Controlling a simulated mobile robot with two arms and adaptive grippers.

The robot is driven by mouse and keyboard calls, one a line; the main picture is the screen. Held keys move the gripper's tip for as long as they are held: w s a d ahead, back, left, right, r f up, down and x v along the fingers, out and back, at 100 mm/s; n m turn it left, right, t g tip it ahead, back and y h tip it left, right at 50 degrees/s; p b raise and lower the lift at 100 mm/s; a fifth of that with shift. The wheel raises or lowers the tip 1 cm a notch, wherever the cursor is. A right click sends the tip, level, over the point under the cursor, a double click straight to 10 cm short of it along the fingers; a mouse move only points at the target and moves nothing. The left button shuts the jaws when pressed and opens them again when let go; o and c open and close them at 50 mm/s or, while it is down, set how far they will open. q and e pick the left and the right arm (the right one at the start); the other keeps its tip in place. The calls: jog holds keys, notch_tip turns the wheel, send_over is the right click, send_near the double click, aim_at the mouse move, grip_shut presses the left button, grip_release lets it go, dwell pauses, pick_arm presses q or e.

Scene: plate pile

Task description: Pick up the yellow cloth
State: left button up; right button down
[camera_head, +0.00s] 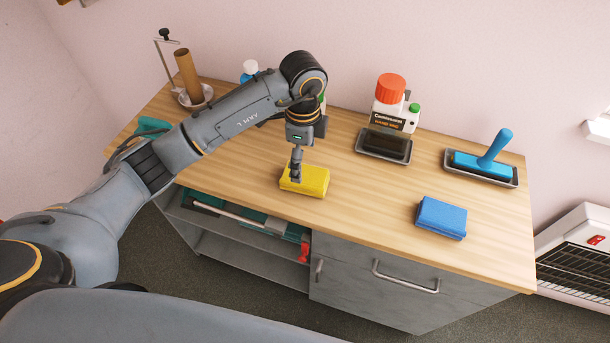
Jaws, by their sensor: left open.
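The yellow cloth (310,182) lies folded near the front edge of the wooden worktop (350,210). My left gripper (296,179) points down at the left part of the cloth, its fingertips at or just above it. I cannot tell whether they touch it. The gripper is open, and it hides a small part of the cloth. My right gripper is not in view.
A folded blue cloth (441,217) lies to the right. A tray with a blue-handled tool (493,149) and a bottle with a red cap (391,105) by a dark tray stand behind. A brown roll on a stand (188,76) is at back left.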

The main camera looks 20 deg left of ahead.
aim_at(305, 175)
pick_arm(q)
jog(key=shift+f, duration=0.85)
jog(key=f+p, duration=0.1)
jog(key=f, duration=0.1)
jog(key=f+p, duration=0.1)
jog(key=f, duration=0.2)
jog(key=shift+w+d, duration=0.1)
jog(key=shift+d, duration=0.1)
jog(key=shift+f, duration=0.2)
jog(key=c, duration=1.3)
jog(key=shift+c, duration=0.2)
jog(key=shift+r, duration=0.1)
